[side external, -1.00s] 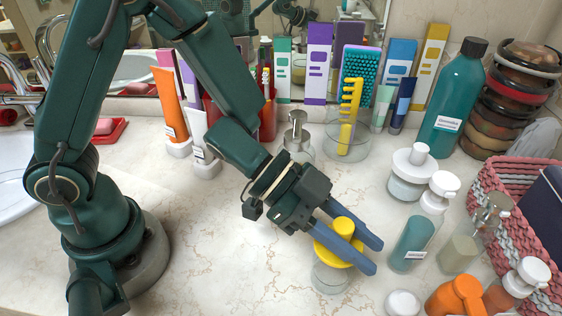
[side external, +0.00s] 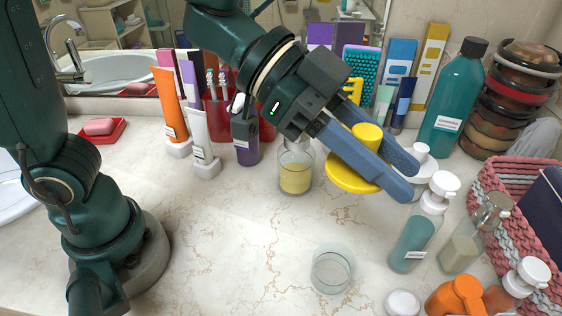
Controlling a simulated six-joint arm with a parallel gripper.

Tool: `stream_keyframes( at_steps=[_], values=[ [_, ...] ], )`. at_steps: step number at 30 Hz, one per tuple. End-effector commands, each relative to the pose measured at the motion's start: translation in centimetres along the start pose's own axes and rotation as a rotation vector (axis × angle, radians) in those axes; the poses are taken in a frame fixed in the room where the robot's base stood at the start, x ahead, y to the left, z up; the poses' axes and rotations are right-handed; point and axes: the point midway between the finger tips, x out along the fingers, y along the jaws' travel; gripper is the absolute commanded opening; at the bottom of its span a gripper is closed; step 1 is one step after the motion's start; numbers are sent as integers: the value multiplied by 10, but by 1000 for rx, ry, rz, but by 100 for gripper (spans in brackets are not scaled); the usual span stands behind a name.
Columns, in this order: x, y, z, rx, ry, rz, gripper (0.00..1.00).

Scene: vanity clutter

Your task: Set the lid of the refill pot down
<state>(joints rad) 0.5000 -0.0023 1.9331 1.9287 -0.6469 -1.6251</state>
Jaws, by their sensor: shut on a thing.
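The yellow lid (side external: 350,180) is a disc with a round knob on top. My gripper (side external: 407,178) is shut on the knob and holds the lid in the air, roughly level, above the counter. The refill pot (side external: 332,270) is a clear, open glass jar. It stands on the marble in front of and below the lid, apart from it, and looks empty. My fingers cover part of the knob and lid.
Clear marble (side external: 240,250) lies left of the pot. A pump bottle with yellow liquid (side external: 296,178) stands behind it. Right are a teal-filled bottle (side external: 410,243), a white cap (side external: 403,303), an orange bottle (side external: 458,298) and a woven basket (side external: 485,185). Boxes and tubes line the mirror.

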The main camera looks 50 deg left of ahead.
Motion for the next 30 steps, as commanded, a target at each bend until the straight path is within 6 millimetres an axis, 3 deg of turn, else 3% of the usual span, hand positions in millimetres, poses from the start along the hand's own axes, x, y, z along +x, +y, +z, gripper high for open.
stream_keyframes(
  at_steps=[3, 7, 14, 19, 24, 30],
  values=[
    [-1, 7, 2, 35, -1, 69, 0],
    [-1, 26, 26, 111, -4, 226, 0],
    [-16, 57, 98, 275, -2, 541, 0],
    [-47, 82, 145, 378, 5, 722, 0],
    [-70, 94, 165, 392, 7, 726, 0],
    [-72, 87, 174, 364, 8, 665, 0]
  ],
)
